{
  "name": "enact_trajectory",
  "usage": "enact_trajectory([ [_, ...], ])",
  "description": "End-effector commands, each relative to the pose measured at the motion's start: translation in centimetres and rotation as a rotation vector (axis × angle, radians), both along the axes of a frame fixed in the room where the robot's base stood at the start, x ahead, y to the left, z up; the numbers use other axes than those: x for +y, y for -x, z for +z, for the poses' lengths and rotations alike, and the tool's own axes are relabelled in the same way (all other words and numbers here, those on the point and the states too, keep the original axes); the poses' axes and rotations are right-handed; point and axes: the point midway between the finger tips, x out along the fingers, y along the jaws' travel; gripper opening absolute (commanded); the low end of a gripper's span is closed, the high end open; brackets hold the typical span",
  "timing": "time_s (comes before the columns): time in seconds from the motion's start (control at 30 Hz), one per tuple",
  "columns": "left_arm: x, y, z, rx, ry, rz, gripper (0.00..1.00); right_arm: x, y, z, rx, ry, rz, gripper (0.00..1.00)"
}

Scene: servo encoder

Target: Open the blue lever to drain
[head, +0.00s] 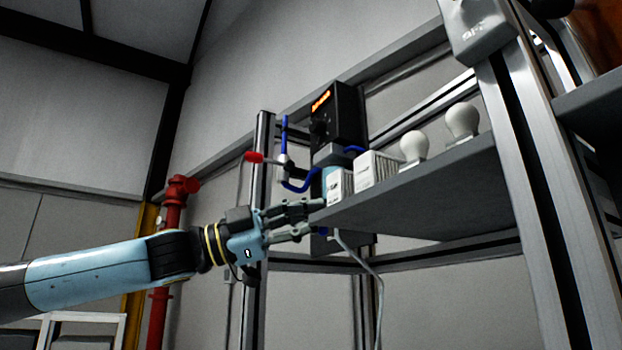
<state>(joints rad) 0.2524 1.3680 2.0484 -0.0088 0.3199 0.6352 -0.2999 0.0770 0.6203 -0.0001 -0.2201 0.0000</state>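My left gripper (319,215) reaches in from the left at the near left corner of the grey shelf (400,200). Its two fingers are spread with a gap between them, and I see nothing held. A small blue part (323,232) shows just below the shelf by the lower fingertip. It may be the blue lever, but it is too small and partly hidden to tell; I cannot tell whether the finger touches it. My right gripper is not in view.
White boxes (374,169) and light bulbs (462,122) stand on the shelf. A black unit with an orange display (337,112) is behind them. A metal post (258,200) stands behind my gripper. A grey hose (372,272) hangs below the shelf. A red pipe (172,225) stands left.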

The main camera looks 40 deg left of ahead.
Motion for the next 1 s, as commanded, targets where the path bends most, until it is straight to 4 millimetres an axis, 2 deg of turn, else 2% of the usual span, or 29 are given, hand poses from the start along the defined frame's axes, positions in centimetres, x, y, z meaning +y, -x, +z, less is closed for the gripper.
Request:
enact_trajectory([
  [0.03, 0.2, -0.1, 0.1, -0.014, -0.042, 0.001, 0.00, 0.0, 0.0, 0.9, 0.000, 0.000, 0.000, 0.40],
  [0.27, 0.8, -0.3, -0.8, -0.090, -0.223, 0.001, 0.00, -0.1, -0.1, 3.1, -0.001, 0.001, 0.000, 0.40],
  [0.43, 1.0, -0.4, -1.8, -0.103, -0.251, -0.001, 0.00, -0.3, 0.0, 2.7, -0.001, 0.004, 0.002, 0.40],
  [0.67, 1.0, -0.4, -1.6, -0.103, -0.248, -0.001, 0.00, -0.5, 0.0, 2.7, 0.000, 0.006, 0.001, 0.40],
  [0.87, 1.0, -0.4, -0.2, -0.108, -0.248, -0.002, 0.00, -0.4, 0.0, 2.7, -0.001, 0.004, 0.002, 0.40],
  [1.0, 1.0, -0.4, 2.0, -0.112, -0.245, 0.000, 0.00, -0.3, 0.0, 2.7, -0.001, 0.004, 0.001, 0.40],
])
